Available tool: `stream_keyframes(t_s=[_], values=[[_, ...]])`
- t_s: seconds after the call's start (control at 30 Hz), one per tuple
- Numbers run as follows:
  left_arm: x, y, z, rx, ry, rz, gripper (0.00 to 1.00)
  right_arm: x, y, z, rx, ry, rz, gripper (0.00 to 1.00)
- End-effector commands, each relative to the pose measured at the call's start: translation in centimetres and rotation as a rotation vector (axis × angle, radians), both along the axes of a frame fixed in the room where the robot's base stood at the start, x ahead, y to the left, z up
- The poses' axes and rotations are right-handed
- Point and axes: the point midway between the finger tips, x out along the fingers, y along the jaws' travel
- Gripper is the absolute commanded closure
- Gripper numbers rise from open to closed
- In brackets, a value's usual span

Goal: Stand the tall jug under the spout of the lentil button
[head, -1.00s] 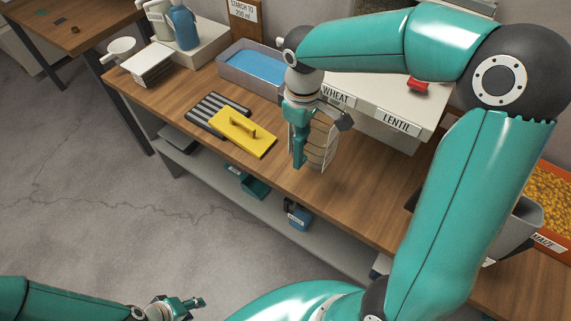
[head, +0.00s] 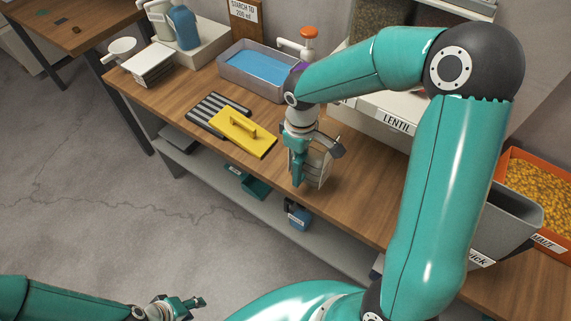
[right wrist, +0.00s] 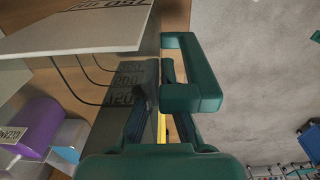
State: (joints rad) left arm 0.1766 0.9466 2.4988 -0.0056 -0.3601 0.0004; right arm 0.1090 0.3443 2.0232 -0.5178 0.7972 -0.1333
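The tall jug (head: 321,170) is a pale see-through container with measure lines. It is in my right gripper (head: 310,160), over the front part of the wooden bench; whether its base touches the bench is unclear. In the right wrist view the jug's marked wall (right wrist: 105,95) lies by the dark green fingers (right wrist: 165,105). The white dispenser box with the LENTIL label (head: 395,122) stands behind and to the right. Its lentil button and spout are hidden, partly by my right arm. My left gripper (head: 185,306) is low at the left, away from the bench, and appears empty.
A yellow float (head: 240,132) and a grey ribbed rack (head: 212,108) lie left of the jug. Behind them is a grey tray (head: 250,80) of blue. A grey bin (head: 510,218) and an orange maize bin (head: 545,185) stand right. Bench between jug and bins is partly clear.

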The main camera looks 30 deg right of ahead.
Motion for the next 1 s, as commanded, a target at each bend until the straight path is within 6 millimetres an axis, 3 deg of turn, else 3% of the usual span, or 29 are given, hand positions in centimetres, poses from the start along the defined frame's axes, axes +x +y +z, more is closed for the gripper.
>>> stream_keyframes(t_s=[0.03,0.2,0.63,0.77,1.0], values=[[0.0,0.0,-0.3,0.0,0.0,0.0,0.6,0.0,0.0,-0.3,0.0,0.0,0.0,1.0],[0.0,0.0,-0.1,0.0,0.0,0.0,0.6,0.0,0.0,-0.1,0.0,0.0,0.0,0.69],[0.0,0.0,0.1,0.0,0.0,0.0,0.6,0.1,0.0,0.5,-0.001,-0.003,0.0,0.69],[0.0,0.0,0.1,0.0,0.0,0.0,0.6,0.1,0.0,2.2,-0.001,-0.006,-0.002,0.69],[0.0,0.0,0.0,0.0,0.0,0.0,0.6,0.1,0.1,7.0,0.0,-0.007,0.0,0.69]])
